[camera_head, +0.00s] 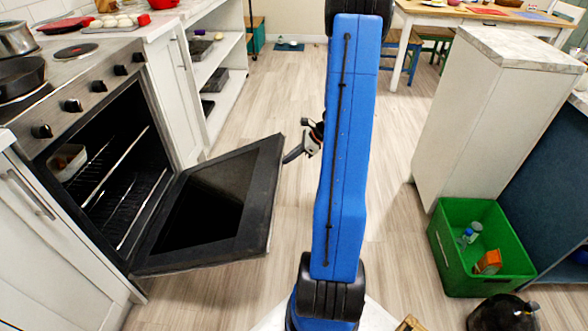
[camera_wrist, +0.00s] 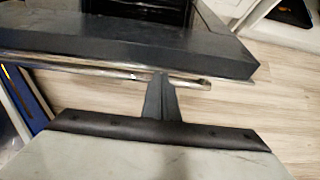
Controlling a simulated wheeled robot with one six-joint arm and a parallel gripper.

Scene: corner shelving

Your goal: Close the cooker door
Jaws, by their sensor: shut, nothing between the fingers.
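The cooker (camera_head: 92,85) stands at the left with its dark oven cavity exposed. Its door (camera_head: 262,200) is hinged along the bottom and hangs open, sloping out into the room. My gripper (camera_head: 288,158) is just beyond the far corner of the door's outer edge. In the wrist view the door (camera_wrist: 120,48) crosses the top, with its metal handle bar (camera_wrist: 85,66) below the edge. My gripper (camera_wrist: 162,78) is shut and empty, its tips overlapping the handle bar in the picture. I cannot tell whether they touch it.
Pans (camera_head: 22,78) sit on the hob. A pale container (camera_head: 68,163) is inside the oven. A green crate (camera_head: 440,248) with bottles and an orange item stands at right, beside a white cabinet (camera_head: 470,120) and a black round object (camera_head: 500,315). The floor between is clear.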

